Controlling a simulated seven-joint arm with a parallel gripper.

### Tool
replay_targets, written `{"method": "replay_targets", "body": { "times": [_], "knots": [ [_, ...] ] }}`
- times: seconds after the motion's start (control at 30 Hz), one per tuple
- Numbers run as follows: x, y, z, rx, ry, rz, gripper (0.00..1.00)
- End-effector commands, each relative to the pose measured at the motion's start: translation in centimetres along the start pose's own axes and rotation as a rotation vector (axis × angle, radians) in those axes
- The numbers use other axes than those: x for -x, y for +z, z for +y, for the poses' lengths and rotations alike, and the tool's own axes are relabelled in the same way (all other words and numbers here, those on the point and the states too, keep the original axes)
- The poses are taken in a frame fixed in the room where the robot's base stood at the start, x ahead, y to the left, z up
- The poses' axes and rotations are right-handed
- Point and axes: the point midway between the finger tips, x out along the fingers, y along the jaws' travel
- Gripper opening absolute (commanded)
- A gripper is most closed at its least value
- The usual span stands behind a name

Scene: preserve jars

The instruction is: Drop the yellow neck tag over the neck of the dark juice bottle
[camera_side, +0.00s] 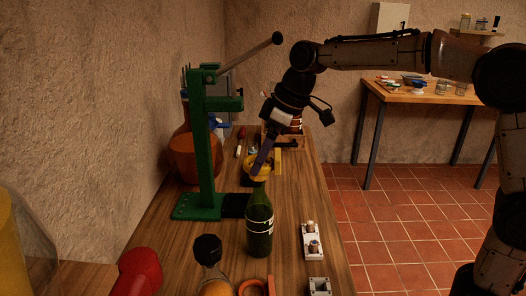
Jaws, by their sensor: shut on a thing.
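The dark juice bottle (259,238) stands upright on the wooden bench near the middle of the view, its neck pointing up. My gripper (260,158) points down above and behind the bottle in the picture. It is shut on the yellow neck tag (256,171), which shows at the fingertips just over the bottle's mouth in the picture. The view does not show clearly how far apart the tag and the mouth are in depth, or whether the tag's hole lines up with the neck. I cannot see the tag around the neck.
A green lever press (207,150) stands close left of the bottle, its long handle reaching up right. A white holder with small parts (312,243) lies to the right. Several items stand behind.

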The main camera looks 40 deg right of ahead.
Motion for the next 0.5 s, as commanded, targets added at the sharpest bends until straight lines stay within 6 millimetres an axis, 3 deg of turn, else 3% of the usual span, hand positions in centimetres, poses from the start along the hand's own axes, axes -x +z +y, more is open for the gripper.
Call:
{"method": "replay_targets", "body": {
  "times": [0.5],
  "knots": [
    [-3.9, 1.6, 0.0, 0.000, 0.000, 0.000, 0.45]
  ]
}}
